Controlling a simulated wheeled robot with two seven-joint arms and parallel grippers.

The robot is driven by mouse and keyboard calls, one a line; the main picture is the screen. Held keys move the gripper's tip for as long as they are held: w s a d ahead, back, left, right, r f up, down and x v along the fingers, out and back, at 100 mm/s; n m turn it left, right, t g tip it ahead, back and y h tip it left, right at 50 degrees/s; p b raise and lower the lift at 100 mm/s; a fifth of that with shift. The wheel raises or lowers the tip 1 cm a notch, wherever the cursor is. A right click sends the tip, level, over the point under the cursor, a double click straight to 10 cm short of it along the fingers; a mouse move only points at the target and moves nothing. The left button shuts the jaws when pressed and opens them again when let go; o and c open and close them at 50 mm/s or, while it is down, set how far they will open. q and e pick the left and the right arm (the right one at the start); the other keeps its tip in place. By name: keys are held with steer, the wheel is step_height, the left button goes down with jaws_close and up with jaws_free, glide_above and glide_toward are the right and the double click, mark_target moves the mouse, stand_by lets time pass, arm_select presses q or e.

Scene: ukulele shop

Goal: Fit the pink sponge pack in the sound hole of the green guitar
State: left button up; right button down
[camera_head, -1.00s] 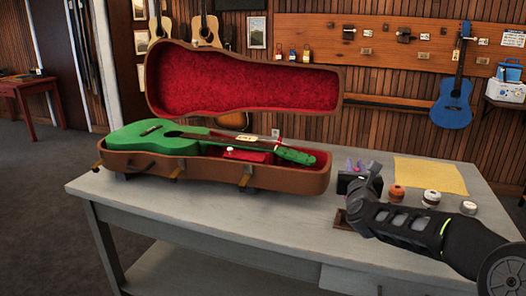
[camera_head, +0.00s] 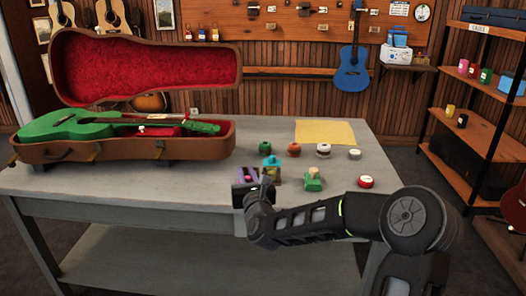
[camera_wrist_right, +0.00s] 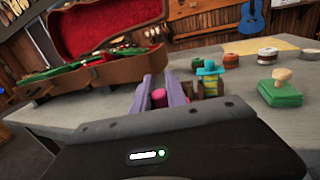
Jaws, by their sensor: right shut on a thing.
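The green guitar (camera_head: 75,125) lies face up in the open brown case (camera_head: 185,150), its neck pointing right. Its sound hole (camera_head: 88,121) is small and dark in the head view. My right gripper (camera_head: 248,176) is above the table, just right of the case. In the right wrist view, its two purple fingers are shut on the pink sponge pack (camera_wrist_right: 158,97); only a small pink part shows between them. The case (camera_wrist_right: 110,75) stands beyond the fingers, to the left. The guitar (camera_wrist_right: 45,74) is partly hidden there by the case wall. My left gripper is not in view.
A teal-topped yellow bottle (camera_head: 271,166) stands close beside my right gripper. A green block with a wooden knob (camera_head: 314,181) and several small jars (camera_head: 293,149) stand farther right. A yellow cloth (camera_head: 325,132) lies at the back. The raised case lid (camera_head: 140,68) stands behind the guitar.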

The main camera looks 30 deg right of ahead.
arm_select(q)
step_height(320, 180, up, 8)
steer(key=p, duration=0.7)
arm_select(e)
steer(key=s+a+f+n+y, duration=0.2)
steer(key=s+a+y, duration=0.1)
steer(key=a, duration=0.7)
steer(key=s+a+f+n+t+y, duration=0.1)
steer(key=s+a+f+n+y, duration=0.1)
steer(key=a, duration=0.7)
steer(key=shift+s+a+f+y, duration=0.25)
steer(key=shift+s+a+y, duration=0.15)
steer(key=shift+y, duration=0.2)
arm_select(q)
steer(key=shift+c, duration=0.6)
